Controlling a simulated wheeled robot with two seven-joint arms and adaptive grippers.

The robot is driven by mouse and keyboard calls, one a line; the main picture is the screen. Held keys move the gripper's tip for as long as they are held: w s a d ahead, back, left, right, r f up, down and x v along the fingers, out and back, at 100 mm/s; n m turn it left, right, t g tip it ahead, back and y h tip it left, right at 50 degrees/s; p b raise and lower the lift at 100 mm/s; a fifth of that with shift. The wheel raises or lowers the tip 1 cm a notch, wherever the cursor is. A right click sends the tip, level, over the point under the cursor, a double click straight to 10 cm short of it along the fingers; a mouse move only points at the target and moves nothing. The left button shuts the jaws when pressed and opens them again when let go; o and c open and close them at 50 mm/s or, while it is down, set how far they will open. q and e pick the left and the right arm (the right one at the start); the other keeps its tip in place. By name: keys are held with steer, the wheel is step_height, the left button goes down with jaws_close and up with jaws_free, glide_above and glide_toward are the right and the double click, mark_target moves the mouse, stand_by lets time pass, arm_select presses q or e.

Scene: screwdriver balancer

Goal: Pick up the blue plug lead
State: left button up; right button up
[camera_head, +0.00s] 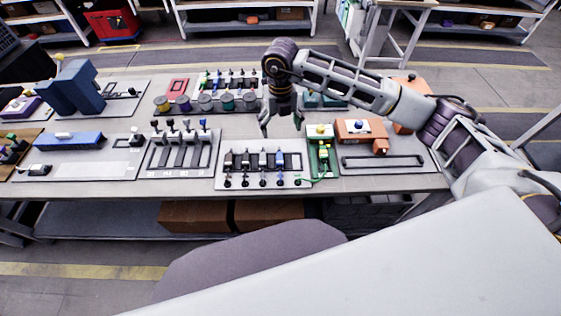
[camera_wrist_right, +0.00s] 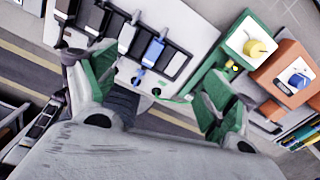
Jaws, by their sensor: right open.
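The blue plug lead (camera_head: 279,160) is at the right end of a row of dark, grey, white and blue plugs on a white panel (camera_head: 234,184) near the table's front edge. In the right wrist view the blue plug (camera_wrist_right: 154,50) lies on a dark slot, with its blue end reaching toward a round black socket. My right gripper (camera_head: 282,127) points down above the panel, fingers apart and empty. In the right wrist view its two green-padded fingers (camera_wrist_right: 160,92) are wide apart, with the blue plug between and ahead of them. My left gripper is not in view.
A green box with a yellow knob (camera_head: 321,131) stands right of the panel, with an orange box (camera_head: 355,133) beyond it. A thin green cable (camera_wrist_right: 180,98) runs from the panel. Left is another panel with several upright plugs (camera_head: 187,130). Several round pots (camera_head: 206,102) stand behind.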

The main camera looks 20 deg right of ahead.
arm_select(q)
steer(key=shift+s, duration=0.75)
arm_select(e)
steer(key=n, duration=0.5)
steer(key=s+n, duration=0.1)
steer(key=n, duration=0.4)
steer(key=s+n, duration=0.1)
steer(key=n, duration=0.4)
steer(key=shift+a+f, duration=0.15)
steer(key=shift+a, duration=0.25)
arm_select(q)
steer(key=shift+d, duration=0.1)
arm_select(e)
steer(key=shift+f, duration=0.1)
glide_above(280, 157)
step_height(280, 157, down, 7)
steer(key=shift+s+a+f+p, duration=0.1)
steer(key=shift+f+p, duration=0.1)
steer(key=shift+p, duration=0.25)
steer(key=shift+f, duration=0.5)
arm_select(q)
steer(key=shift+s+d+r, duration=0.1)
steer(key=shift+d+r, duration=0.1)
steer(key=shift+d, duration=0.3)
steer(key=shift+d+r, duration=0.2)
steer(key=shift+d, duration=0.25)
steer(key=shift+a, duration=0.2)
